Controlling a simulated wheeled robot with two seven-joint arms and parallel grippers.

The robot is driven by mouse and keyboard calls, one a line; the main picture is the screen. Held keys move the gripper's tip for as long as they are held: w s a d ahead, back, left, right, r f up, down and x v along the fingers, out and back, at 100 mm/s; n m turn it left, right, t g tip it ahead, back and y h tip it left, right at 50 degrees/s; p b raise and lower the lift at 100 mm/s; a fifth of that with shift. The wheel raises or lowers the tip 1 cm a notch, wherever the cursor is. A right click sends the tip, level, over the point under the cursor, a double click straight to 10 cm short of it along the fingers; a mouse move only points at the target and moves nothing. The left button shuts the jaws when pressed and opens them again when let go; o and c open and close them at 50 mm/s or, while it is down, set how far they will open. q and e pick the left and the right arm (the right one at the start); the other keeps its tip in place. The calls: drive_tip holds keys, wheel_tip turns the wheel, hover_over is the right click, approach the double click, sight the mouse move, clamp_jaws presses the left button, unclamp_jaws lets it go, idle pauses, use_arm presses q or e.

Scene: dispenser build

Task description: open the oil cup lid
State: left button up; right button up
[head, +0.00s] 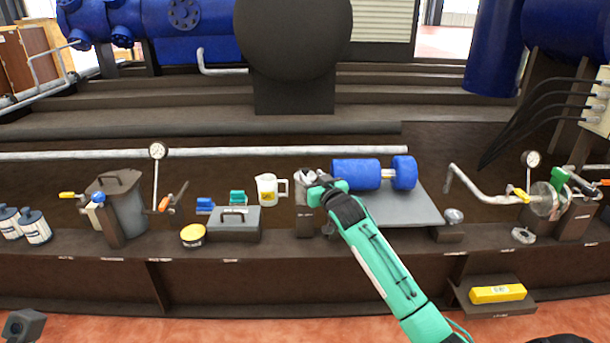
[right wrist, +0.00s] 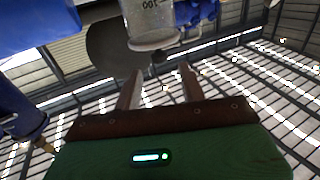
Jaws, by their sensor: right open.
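My right gripper (head: 314,192) reaches in from the lower right, beside a small silvery fitting (head: 304,174) on a brown post. This fitting may be the oil cup, but my gripper partly hides it and I cannot make out its lid. In the right wrist view, the two fingers (right wrist: 162,82) stand apart with nothing visible between them. The clear measuring jug (right wrist: 152,32) appears upside down beyond them; in the head view the white jug (head: 269,189) stands left of the gripper. My left gripper is not seen.
A blue motor (head: 355,173) on a grey plate (head: 425,207) lies close right of the gripper. A grey box (head: 233,231), yellow-lidded tin (head: 193,235) and grey tank (head: 126,210) stand left. A small glass-like dome (head: 454,216) sits right of the plate.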

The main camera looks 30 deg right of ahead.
sight(307, 171)
drive_tip(key=shift+w+d+b, duration=0.15)
drive_tip(key=shift+w+b, duration=0.25)
drive_tip(key=shift+w, duration=0.6)
drive_tip(key=shift+w+d+b, duration=0.2)
drive_tip(key=shift+w+b, duration=0.15)
drive_tip(key=shift+w, duration=0.6)
drive_tip(key=shift+w+d+b, duration=0.15)
drive_tip(key=shift+w+b, duration=0.25)
drive_tip(key=shift+w, duration=0.6)
clamp_jaws()
